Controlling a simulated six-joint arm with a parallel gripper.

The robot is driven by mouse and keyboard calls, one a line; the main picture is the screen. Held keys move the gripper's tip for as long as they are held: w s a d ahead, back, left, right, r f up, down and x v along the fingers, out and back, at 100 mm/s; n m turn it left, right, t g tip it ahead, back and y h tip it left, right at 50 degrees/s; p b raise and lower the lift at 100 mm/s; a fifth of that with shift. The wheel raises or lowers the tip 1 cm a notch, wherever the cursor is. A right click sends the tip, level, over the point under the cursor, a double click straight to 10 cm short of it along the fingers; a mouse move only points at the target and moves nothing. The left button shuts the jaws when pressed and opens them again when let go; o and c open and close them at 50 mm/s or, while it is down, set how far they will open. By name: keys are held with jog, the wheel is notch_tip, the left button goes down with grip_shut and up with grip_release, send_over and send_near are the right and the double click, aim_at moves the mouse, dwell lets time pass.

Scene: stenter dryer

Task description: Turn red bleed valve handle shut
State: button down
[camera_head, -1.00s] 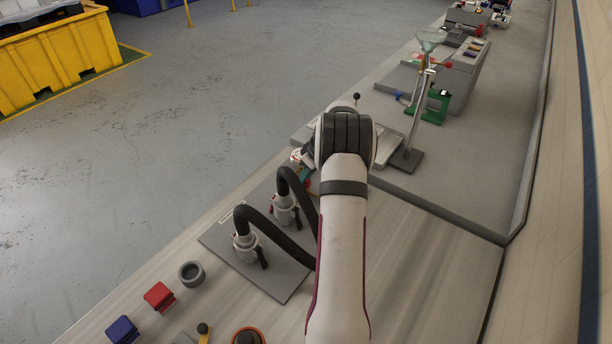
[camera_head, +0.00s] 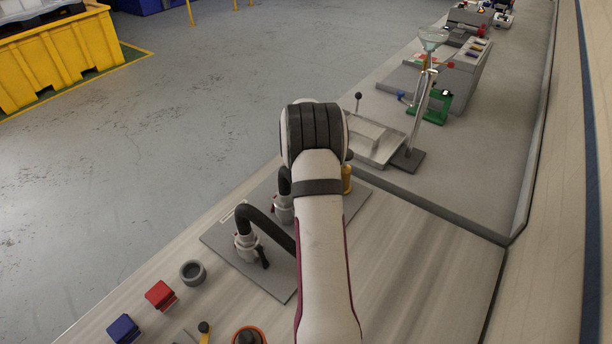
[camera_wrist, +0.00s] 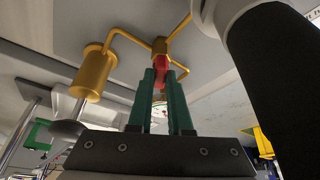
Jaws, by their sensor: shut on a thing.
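The red bleed valve handle (camera_wrist: 162,64) shows in the wrist view, below a brass valve body on a yellow-brass pipe (camera_wrist: 128,36). The green fingers of my gripper (camera_wrist: 161,78) are shut on the handle, one on each side, and hide part of it. A yellow-brass cylinder (camera_wrist: 92,75) is joined to the pipe at the left; part of it also shows in the head view (camera_head: 347,178). In the head view my arm hides the gripper and the handle.
In the wrist view a thick black hose (camera_wrist: 285,75) fills the right side close to my gripper. In the head view two black hoses with grey couplings (camera_head: 246,245) stand beside my arm. A metal tray (camera_head: 372,138) lies beyond it. The bench to the right is bare.

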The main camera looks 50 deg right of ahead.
jog(key=m+g, duration=0.2)
jog(key=m, duration=0.4)
jog(key=shift+w+a, duration=0.1)
jog(key=shift+w, duration=0.05)
dwell(0.5)
jog(key=c, duration=0.8)
grip_release()
jog(key=shift+c, duration=0.2)
jog(key=v, duration=1.5)
jog(key=shift+w+a+r, duration=0.25)
jog(key=shift+w+a, duration=0.05)
jog(key=shift+a, duration=0.15)
